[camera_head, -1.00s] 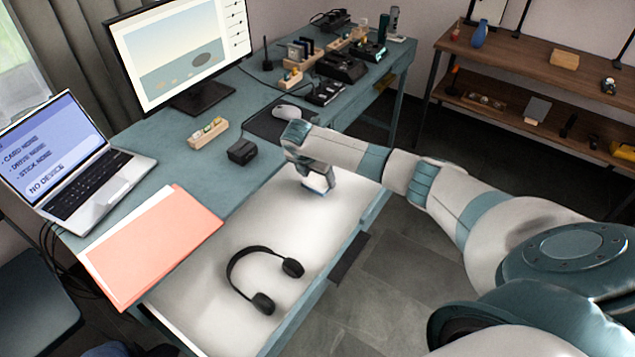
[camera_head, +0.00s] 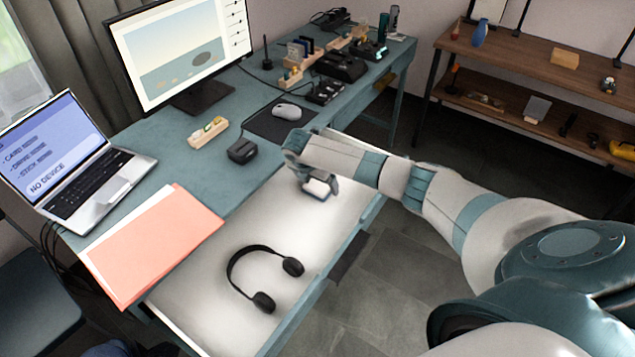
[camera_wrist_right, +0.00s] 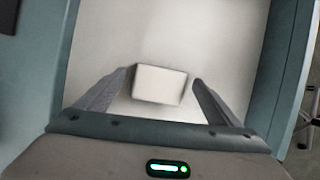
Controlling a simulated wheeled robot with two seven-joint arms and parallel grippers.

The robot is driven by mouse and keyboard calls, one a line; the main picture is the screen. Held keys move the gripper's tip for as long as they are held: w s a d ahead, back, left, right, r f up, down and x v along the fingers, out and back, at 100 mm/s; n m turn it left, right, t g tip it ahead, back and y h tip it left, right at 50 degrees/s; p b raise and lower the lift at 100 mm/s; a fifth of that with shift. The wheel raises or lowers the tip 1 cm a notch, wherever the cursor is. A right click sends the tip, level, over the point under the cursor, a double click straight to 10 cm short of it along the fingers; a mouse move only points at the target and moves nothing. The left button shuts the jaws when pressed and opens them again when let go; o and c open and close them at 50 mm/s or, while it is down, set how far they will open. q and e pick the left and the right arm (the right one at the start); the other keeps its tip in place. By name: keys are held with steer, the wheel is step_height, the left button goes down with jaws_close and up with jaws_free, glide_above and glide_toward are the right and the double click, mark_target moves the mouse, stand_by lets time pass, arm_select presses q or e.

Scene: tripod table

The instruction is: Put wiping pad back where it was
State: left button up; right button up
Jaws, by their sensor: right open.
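The wiping pad (camera_wrist_right: 160,84) is a small white block, and in the right wrist view it is between the two fingers of my right gripper (camera_wrist_right: 162,88). The fingers are apart; the left one is close against the pad's edge, and a narrow gap shows on the right. In the head view the right gripper (camera_head: 312,184) is over the far part of the open white drawer (camera_head: 225,285), with the pad (camera_head: 318,188) at its fingertips. I cannot tell whether the pad rests on the drawer floor. My left gripper is not in view.
Black headphones (camera_head: 262,282) lie nearer in the drawer. A pink folder (camera_head: 155,245) lies on the desk beside it, with a laptop (camera_head: 85,180) behind. A black box (camera_head: 242,150) and a mouse (camera_head: 287,111) are near the drawer's far end. The drawer middle is clear.

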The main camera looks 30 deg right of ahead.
steer(key=shift+r, duration=0.1)
steer(key=shift+a+r, duration=0.1)
steer(key=shift+r, duration=0.3)
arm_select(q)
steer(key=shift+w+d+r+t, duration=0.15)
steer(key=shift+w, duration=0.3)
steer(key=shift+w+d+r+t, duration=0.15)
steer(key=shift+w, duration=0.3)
arm_select(e)
steer(key=v, duration=1.1)
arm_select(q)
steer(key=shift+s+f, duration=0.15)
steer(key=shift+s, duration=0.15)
arm_select(e)
steer(key=shift+s+r, duration=0.1)
